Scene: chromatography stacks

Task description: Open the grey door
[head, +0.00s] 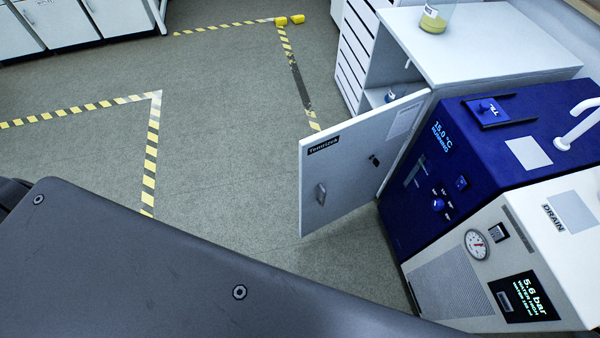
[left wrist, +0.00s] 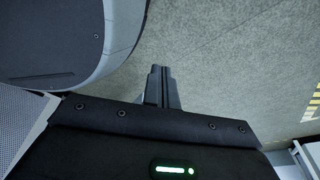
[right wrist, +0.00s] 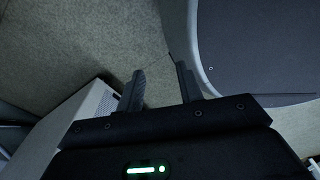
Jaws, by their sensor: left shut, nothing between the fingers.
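The light grey door (head: 345,160) of the cabinet stands swung open in the head view. It has a dark label, a small handle (head: 320,194) and a lock. The cabinet's interior (head: 392,75) shows behind it, with a small bottle (head: 390,96) inside. My left gripper (left wrist: 161,72) shows only in the left wrist view, with its fingers together and empty over the floor. My right gripper (right wrist: 160,72) shows only in the right wrist view, with its fingers apart and nothing between them. Neither gripper is seen touching the door.
A blue chiller (head: 412,190) and a white unit with a gauge (head: 475,245) stand right of the door. A jar (head: 435,18) sits on the cabinet top. Open floor (head: 225,130) with yellow-black tape lies left.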

